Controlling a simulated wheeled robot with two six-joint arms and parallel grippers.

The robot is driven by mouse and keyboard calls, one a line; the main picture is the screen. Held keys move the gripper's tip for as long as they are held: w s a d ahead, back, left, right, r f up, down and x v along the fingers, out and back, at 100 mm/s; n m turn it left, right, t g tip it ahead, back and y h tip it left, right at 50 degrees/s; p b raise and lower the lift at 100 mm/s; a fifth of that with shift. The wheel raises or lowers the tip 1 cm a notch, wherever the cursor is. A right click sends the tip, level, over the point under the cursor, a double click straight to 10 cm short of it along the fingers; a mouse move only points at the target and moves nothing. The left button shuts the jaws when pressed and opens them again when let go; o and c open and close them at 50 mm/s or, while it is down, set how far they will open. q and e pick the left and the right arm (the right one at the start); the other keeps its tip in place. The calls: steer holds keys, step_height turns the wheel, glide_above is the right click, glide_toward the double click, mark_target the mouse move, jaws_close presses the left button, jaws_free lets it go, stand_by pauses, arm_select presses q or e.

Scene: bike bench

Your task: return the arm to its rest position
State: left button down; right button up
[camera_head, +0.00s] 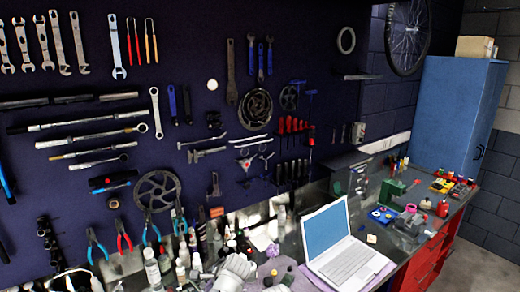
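Neither of my grippers shows clearly in the head view, and no fingertips can be made out. A pale grey-white rounded shape (236,270) sits at the bottom edge among the bottles; I cannot tell what it is. The task names no other object.
A workbench runs along the tool wall (330,100). A white open laptop (338,246) stands on it, with bottles (152,268) crowded to its left. A green box (392,192) and small coloured items lie to the right. A blue cabinet (455,110) stands at the back right.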

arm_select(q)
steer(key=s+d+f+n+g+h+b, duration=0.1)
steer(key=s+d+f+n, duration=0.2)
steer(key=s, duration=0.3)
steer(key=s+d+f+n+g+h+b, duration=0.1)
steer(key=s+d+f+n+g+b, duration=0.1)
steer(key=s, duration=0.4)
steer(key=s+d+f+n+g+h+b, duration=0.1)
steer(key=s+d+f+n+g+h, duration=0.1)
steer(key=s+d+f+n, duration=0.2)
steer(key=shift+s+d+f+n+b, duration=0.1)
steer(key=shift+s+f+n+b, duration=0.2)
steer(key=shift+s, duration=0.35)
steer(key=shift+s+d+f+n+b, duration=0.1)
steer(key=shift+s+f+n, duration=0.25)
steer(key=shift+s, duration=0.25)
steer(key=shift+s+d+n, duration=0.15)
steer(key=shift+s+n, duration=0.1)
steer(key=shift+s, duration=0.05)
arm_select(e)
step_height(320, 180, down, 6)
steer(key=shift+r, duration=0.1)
